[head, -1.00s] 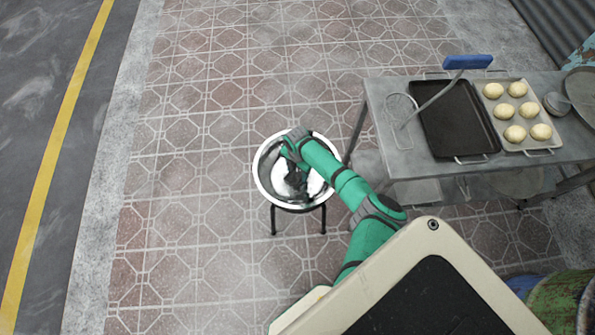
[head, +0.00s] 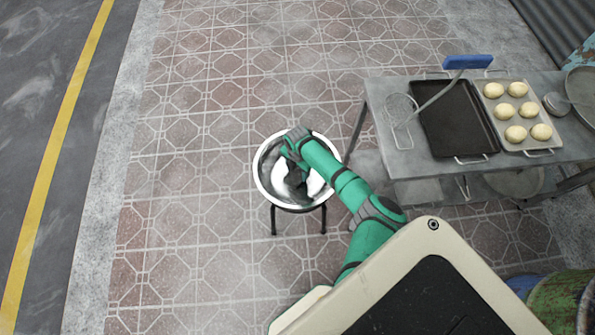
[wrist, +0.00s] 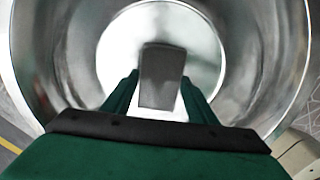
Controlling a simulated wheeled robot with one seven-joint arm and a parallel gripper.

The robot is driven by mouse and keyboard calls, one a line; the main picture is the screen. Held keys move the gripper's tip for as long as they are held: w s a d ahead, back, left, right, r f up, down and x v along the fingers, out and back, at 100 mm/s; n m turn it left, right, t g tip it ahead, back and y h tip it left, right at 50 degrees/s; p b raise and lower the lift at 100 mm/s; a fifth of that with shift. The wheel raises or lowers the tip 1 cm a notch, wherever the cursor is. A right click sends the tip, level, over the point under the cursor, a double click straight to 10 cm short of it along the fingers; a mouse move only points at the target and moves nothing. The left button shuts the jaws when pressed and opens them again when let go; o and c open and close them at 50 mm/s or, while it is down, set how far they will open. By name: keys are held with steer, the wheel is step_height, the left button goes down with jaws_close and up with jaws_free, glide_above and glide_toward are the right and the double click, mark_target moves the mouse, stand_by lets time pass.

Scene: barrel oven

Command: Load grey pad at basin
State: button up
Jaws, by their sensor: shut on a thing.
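The basin (head: 262,188) is a round metal bowl with a bright rim on a dark-legged stand, left of the table in the head view. My green arm reaches down into it. In the wrist view the basin's shiny inner wall (wrist: 70,50) surrounds my gripper (wrist: 160,98). The gripper is shut on the grey pad (wrist: 161,75), a flat dark-grey piece between the two green fingers. The pad is inside the basin, over its bright bottom. I cannot tell whether it touches the bottom. In the head view my arm largely hides the pad.
A metal table (head: 400,165) at the right holds a black tray (head: 455,122), a tray of several dough balls (head: 540,151) and a blue-handled tool (head: 468,62). A green barrel (head: 556,302) stands at lower right. The tiled floor (head: 190,200) left of the basin is clear.

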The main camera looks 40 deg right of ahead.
mark_target(297, 172)
steer(key=shift+r, duration=3.2)
